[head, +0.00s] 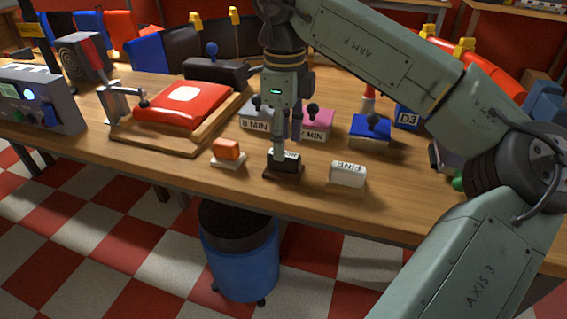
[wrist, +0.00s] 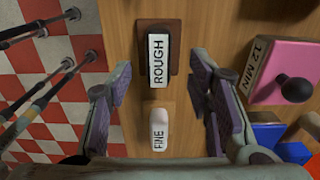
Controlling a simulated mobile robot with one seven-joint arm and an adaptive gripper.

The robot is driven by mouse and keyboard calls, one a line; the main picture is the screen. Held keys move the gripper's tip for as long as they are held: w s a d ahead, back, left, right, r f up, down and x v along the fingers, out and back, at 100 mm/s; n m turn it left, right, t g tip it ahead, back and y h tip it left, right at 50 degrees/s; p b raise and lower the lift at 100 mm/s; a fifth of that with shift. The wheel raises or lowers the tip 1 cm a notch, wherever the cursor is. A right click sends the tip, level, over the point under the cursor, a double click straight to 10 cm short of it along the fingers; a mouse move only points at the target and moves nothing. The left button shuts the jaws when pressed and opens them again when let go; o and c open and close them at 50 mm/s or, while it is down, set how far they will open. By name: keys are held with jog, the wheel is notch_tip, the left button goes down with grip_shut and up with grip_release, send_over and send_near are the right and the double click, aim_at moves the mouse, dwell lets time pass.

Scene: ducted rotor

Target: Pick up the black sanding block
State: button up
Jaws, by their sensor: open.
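The black sanding block (head: 284,160) sits on a dark brown base near the front edge of the bench. In the wrist view the block (wrist: 151,62) shows a white label reading ROUGH. My gripper (head: 287,147) is directly above or beside it in the head view and partly hides it. In the wrist view my open gripper (wrist: 161,75) has one finger to each side, with the block near the level of the fingertips. Nothing is held. I cannot tell the exact height gap.
A white block marked FINE (head: 347,174) is close on the right; an orange block (head: 226,149) is on the left. Behind stand a pink block (head: 317,122) with a black knob and a blue one (head: 370,130). A red pad (head: 183,106) lies left. A blue bin (head: 242,262) is below.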

aim_at(284, 164)
notch_tip(284, 164, down, 4)
jog(key=shift+a+f+p, duration=0.1)
jog(key=shift+f+p, duration=0.1)
jog(key=shift+p, duration=0.15)
jog(key=shift+c, duration=0.2)
grip_shut()
